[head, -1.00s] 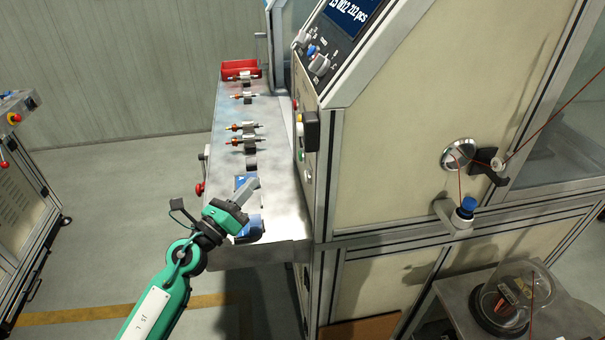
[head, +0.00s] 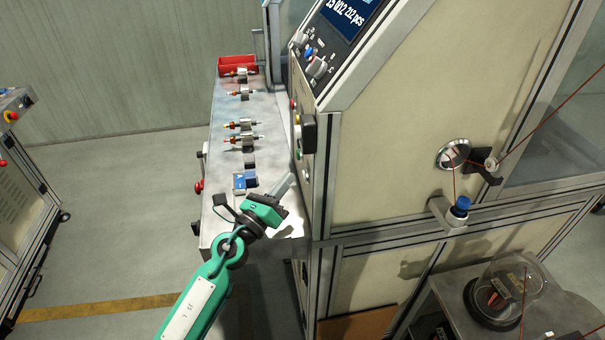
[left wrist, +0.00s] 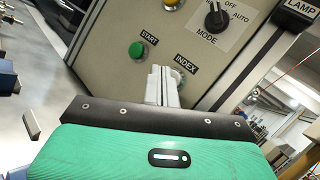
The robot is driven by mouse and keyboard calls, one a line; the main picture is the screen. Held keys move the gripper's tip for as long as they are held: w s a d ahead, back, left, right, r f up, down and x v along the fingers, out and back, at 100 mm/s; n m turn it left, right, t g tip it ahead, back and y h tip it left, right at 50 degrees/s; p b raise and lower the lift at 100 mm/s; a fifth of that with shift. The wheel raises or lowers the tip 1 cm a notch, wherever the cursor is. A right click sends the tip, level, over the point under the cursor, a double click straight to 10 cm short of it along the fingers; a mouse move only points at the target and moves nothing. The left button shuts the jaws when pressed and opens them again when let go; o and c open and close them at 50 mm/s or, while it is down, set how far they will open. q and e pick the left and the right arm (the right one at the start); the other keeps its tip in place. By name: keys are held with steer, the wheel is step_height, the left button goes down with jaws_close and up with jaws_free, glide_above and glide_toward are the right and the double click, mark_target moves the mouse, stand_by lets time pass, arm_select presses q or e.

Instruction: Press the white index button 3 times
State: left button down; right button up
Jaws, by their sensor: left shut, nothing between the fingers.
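The white index button (head: 306,173) is on the side panel of the machine, low down near the front corner. In the left wrist view the button (left wrist: 179,76) sits below the INDEX label, partly hidden behind my fingers. My left gripper (head: 289,179) is shut and empty, its fingertips pointing at the panel close to the button. In the left wrist view the shut fingers (left wrist: 161,72) overlap the button's left side; I cannot tell whether they touch it. My right gripper is not in view.
The green START button (left wrist: 136,50) is just left of the index button, with the MODE knob (left wrist: 215,18) above right. A metal shelf (head: 222,157) carries several armatures, a blue block (head: 245,181) and a red bin (head: 237,64). Open floor lies left.

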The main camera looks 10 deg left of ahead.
arm_select(q)
steer(key=shift+d, duration=0.15)
stand_by(1.9)
steer(key=shift+w+d, duration=0.15)
steer(key=shift+d, duration=0.2)
steer(key=shift+w+d, duration=0.15)
steer(key=shift+d, duration=0.25)
stand_by(0.7)
steer(key=shift+a, duration=0.15)
steer(key=shift+s+a, duration=0.3)
steer(key=shift+a, duration=0.35)
stand_by(0.5)
steer(key=shift+w+d, duration=0.15)
steer(key=shift+d, duration=0.2)
